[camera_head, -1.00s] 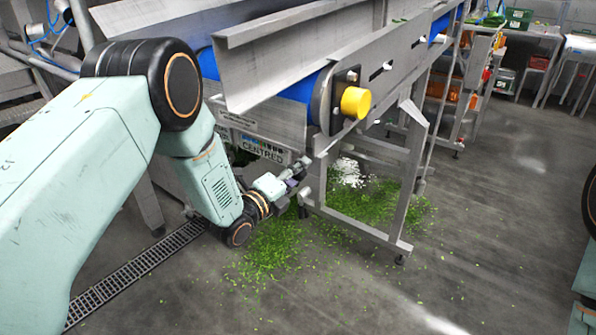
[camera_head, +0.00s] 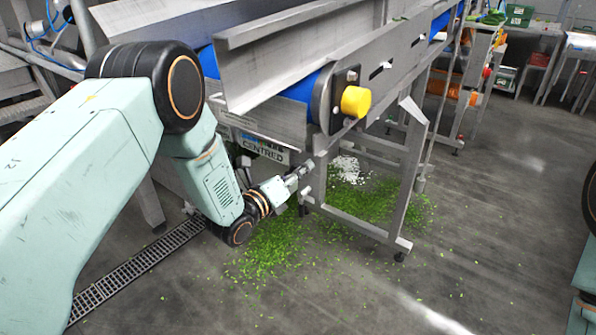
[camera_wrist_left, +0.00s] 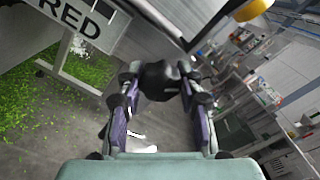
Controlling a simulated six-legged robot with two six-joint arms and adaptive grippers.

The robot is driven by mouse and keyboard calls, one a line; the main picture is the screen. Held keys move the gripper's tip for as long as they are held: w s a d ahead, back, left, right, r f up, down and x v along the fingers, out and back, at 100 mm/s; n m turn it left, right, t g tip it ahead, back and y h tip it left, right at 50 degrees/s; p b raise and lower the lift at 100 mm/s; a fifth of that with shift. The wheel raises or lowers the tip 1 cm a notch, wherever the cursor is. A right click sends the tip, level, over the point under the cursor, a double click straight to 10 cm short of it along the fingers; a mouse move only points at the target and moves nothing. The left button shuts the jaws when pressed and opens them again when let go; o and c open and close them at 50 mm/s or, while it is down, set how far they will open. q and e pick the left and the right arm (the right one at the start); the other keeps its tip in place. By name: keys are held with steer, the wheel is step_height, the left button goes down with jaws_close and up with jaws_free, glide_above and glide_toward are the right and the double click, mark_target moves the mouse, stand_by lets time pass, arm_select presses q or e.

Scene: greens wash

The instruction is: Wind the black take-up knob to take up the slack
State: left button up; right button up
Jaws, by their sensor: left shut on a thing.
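The black take-up knob (camera_wrist_left: 160,80) is between the fingertips of my left gripper (camera_wrist_left: 160,92) in the left wrist view. The two purple-sided fingers are closed on it from both sides. In the head view my left gripper (camera_head: 298,176) is low beside the conveyor's end, under the frame. There the knob is too small and covered to make out clearly. A sign reading "CENTRED" (camera_head: 263,150) is on the frame just left of the gripper. My right gripper is outside both views.
The conveyor frame (camera_head: 300,45) runs above the gripper, with a yellow round cap (camera_head: 356,102) at its end. A steel leg (camera_head: 408,180) stands to the right. Chopped greens (camera_head: 275,250) lie on the floor. Open floor (camera_head: 480,230) lies to the right.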

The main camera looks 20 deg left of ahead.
arm_select(q)
steer(key=shift+f, duration=0.1)
steer(key=o, duration=1.2)
steer(key=v, duration=1.2)
